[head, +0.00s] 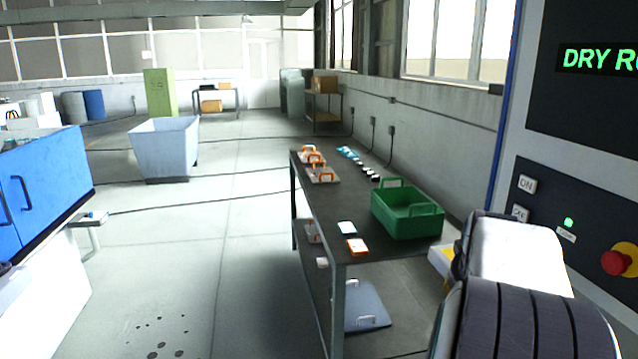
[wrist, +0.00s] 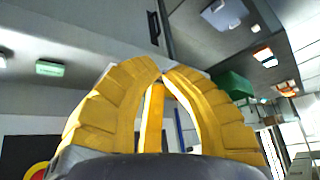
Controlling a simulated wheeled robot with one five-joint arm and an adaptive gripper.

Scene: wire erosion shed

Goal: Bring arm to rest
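My arm (head: 510,265) is in the lower right of the head view, folded close beside the machine panel. Only a yellow bit of my gripper (head: 440,262) shows there, past the arm link and close to the bench's near right corner. In the wrist view, the yellow fingers of my gripper (wrist: 161,73) curve in and their tips nearly meet. A third yellow finger shows between them. I see nothing held.
A dark bench (head: 335,215) stands ahead, with a green crate (head: 408,222) and several small parts with orange handles. The machine panel (head: 575,225), with a red button (head: 616,263), is at right. A blue cabinet (head: 45,190) and pale bin (head: 165,150) are left. Floor (head: 200,260) between is clear.

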